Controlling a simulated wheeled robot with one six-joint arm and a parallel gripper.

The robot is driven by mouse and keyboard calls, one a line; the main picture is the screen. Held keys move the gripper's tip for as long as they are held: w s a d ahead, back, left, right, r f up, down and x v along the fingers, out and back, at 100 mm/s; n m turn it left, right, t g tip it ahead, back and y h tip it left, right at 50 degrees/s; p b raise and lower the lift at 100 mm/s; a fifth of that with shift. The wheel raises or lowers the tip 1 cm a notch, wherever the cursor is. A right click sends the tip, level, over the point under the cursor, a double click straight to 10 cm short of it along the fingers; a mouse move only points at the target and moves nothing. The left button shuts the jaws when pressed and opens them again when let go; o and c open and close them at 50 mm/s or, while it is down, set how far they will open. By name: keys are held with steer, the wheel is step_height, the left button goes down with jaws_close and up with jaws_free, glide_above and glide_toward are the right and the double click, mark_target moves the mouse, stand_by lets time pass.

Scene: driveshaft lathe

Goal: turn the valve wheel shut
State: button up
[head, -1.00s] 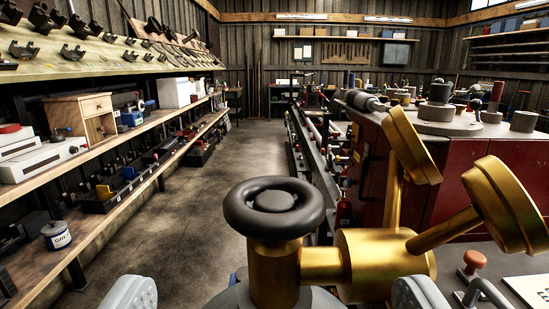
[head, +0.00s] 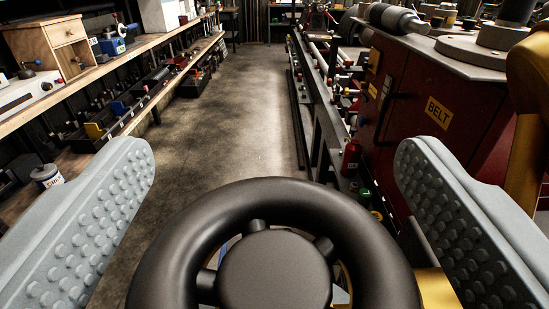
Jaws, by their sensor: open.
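The valve wheel (head: 345,215) is a thick black ring with a round hub (head: 275,268) and short spokes. It fills the lower middle of the head view, and its near edge is cut off by the frame. My gripper (head: 274,185) is open, with one grey studded finger left of the wheel and the other right of it. A gap shows between each finger and the rim, and neither appears to touch it. The brass valve body (head: 438,288) is mostly hidden under the wheel and the right finger.
A brass part (head: 530,120) stands close at the right edge. A red cabinet marked BELT (head: 440,112) is behind the right finger. A wooden bench (head: 90,80) with boxes and tools runs along the left. The floor aisle (head: 240,110) between is clear.

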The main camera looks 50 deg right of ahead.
steer(key=shift+c, duration=0.4)
steer(key=c, duration=0.9)
steer(key=m+g+h, duration=0.2)
steer(key=m+g, duration=0.1)
steer(key=g, duration=0.1)
steer(key=shift+g+h, duration=0.3)
steer(key=shift+s+d+m+g+h, duration=0.1)
steer(key=shift+s+m+g+h, duration=0.1)
steer(key=shift+m+g, duration=0.7)
steer(key=shift+s+a+m+g+h, duration=0.15)
steer(key=shift+m+g, duration=0.4)
steer(key=shift+g, duration=0.55)
steer(key=shift+s+d+m+g+h, duration=0.15)
steer(key=shift+m+g+h, duration=0.1)
steer(key=shift+m+g, duration=0.65)
steer(key=shift+g, duration=0.5)
steer(key=o, duration=1)
